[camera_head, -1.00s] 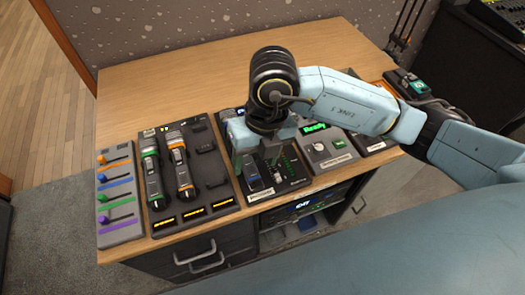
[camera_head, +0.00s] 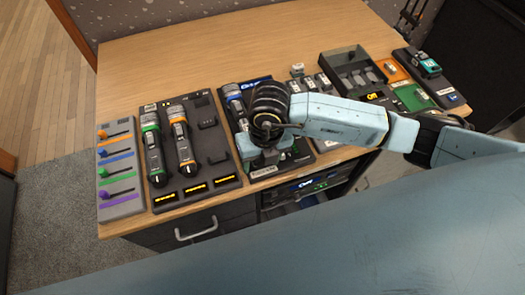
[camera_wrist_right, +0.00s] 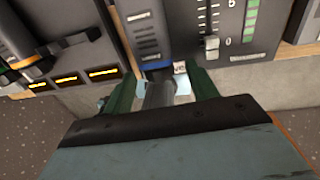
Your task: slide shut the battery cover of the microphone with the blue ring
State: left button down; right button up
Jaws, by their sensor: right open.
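The microphone with the blue ring (camera_head: 233,96) lies on a dark panel at the middle of the counter's front. In the head view my right arm hides its lower part. In the right wrist view its ribbed grey and blue body (camera_wrist_right: 145,32) points down between my fingers. A grey end piece (camera_wrist_right: 160,93) shows below the blue part; I cannot tell whether it is the battery cover. My right gripper (camera_wrist_right: 159,82) is open, with one green finger on each side of this lower end. Contact is not clear. My left gripper is out of view.
Microphones with green (camera_head: 152,150) and orange (camera_head: 181,145) rings lie in a charger to the left. A colored fader panel (camera_head: 120,180) stands at far left. A fader (camera_wrist_right: 211,45) is close right of my fingers. The counter's back (camera_head: 180,60) is clear.

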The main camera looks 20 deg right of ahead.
jog(key=shift+f, duration=0.25)
jog(key=c, duration=1)
jog(key=shift+w+b, duration=1.3)
jog(key=shift+w, duration=1.75)
jog(key=shift+c, duration=0.2)
jog(key=o, duration=1)
